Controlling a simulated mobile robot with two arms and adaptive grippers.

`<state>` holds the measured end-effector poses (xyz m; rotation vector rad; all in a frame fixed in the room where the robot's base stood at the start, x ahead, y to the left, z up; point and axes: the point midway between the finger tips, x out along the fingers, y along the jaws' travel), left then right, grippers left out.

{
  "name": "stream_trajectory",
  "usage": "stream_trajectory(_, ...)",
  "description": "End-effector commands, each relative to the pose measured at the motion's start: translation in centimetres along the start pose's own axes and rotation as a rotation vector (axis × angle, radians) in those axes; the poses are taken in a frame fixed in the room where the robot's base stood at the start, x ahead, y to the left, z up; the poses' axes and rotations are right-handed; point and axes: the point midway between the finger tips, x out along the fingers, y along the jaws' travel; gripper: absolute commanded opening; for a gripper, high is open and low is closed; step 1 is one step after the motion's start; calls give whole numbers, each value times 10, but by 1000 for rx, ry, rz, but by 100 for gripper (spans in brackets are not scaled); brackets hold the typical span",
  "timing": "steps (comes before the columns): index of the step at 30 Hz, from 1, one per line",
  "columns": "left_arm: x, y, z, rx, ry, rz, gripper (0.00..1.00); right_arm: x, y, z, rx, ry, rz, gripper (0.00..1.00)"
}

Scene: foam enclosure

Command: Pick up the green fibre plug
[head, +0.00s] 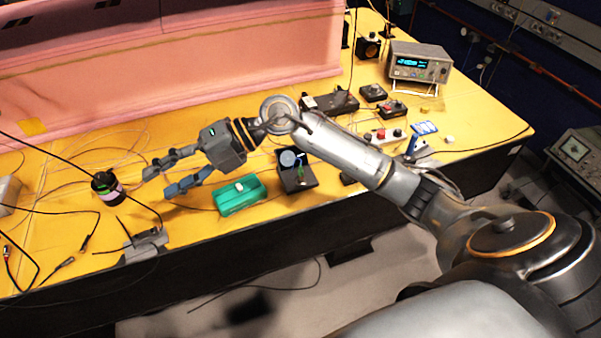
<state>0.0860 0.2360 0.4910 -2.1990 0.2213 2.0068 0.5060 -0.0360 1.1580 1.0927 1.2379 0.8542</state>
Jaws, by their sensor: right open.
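A small green piece, which looks like the green fibre plug (301,171), stands upright at a black box (297,184) on the yellow table; it is too small to see in detail. My right arm reaches in from the right, across the table and above the back of that box. My right gripper (158,182) is open and empty, to the left of the plug and pointing left. Its fingertips are near a black cylinder with a coloured band (106,188). My left gripper does not show.
A teal box (240,196) lies between my right gripper and the black box. A grey clamp-like device (146,245) is at the table's front edge. Thin cables cross the left of the table. A pink foam wall (190,65) stands behind. A display instrument (419,64) is at the back right.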

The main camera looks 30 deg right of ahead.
Motion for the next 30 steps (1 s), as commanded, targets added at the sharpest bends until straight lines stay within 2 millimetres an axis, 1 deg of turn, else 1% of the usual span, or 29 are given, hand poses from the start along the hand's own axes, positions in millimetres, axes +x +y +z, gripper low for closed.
stream_trajectory(1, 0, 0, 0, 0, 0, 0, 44, -14, -19, 12, -20, 5, -149, 45)
stream_trajectory(2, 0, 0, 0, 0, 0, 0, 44, -23, -33, 18, -22, 8, -241, 45)
stream_trajectory(3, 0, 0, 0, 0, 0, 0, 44, -40, -50, 27, -19, 4, -368, 45)
stream_trajectory(4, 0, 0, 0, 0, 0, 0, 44, -54, -62, 33, -10, -3, -461, 45)
stream_trajectory(5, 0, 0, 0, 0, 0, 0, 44, -71, -72, 41, 4, -15, -554, 45)
stream_trajectory(6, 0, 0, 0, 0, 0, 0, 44, -95, -84, 49, 26, -34, -672, 45)
stream_trajectory(8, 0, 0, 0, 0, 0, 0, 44, -132, -97, 60, 71, -72, -832, 45)
stream_trajectory(9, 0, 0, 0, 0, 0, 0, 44, -156, -103, 66, 104, -100, -926, 45)
stream_trajectory(12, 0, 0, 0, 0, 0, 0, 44, -207, -109, 73, 187, -163, -1106, 45)
stream_trajectory(15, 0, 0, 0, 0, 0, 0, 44, -240, -110, 74, 249, -207, -1212, 45)
stream_trajectory(17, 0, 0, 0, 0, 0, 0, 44, -250, -110, 74, 270, -221, -1246, 45)
stream_trajectory(19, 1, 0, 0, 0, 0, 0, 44, -252, -115, 74, 282, -225, -1262, 45)
stream_trajectory(23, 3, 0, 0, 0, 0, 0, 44, -246, -136, 73, 286, -221, -1264, 45)
stream_trajectory(28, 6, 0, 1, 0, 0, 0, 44, -236, -168, 73, 286, -220, -1261, 45)
stream_trajectory(30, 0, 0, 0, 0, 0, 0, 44, -235, -176, 73, 285, -221, -1263, 45)
